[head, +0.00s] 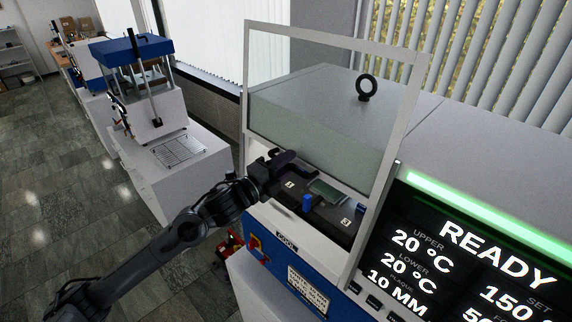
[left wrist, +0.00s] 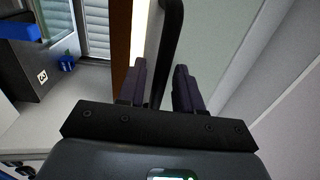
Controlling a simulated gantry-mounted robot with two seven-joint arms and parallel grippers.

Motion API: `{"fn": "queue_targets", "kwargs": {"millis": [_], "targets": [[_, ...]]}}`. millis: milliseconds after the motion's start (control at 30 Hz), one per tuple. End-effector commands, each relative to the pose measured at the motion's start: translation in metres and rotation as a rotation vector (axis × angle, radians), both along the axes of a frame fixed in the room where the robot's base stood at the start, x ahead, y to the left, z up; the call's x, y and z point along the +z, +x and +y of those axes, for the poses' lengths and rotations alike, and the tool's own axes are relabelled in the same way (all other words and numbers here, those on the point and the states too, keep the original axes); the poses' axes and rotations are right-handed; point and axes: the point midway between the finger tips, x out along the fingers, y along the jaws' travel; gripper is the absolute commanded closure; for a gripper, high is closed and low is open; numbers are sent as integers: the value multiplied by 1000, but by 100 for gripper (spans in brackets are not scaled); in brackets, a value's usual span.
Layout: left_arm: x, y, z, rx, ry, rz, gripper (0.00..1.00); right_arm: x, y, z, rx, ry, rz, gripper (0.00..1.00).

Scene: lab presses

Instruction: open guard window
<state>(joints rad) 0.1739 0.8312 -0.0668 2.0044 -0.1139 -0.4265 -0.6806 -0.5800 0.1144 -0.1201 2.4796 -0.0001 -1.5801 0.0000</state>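The guard window (head: 338,34) is a clear pane in a pale frame on the front of the near press. Its frame stands up above the press top, and the dark chamber (head: 330,222) shows below the pane. My left gripper (head: 286,162) is at the pane's lower left. In the left wrist view, its two dark fingers (left wrist: 160,88) are spread, with a black curved handle (left wrist: 174,22) passing between them. The glass (left wrist: 225,45) lies right of the handle. I cannot tell whether the fingers touch the handle. My right gripper is out of view.
A lit READY display (head: 480,250) is right of the chamber. A ring bolt (head: 366,87) stands on the press top. A blue-topped press (head: 150,95) is at the back left. Tiled floor at the left is open.

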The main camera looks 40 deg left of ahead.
Motion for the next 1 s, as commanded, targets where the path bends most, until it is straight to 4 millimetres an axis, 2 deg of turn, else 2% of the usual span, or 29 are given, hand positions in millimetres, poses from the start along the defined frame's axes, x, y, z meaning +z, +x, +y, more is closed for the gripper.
{"fn": "queue_targets", "kwargs": {"millis": [267,433,1000], "targets": [[-1,-1,0,1,0,2,65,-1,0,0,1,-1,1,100],[-4,-9,2,1,3,5,65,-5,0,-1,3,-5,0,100],[-8,-82,9,0,2,4,65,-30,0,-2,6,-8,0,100]]}}
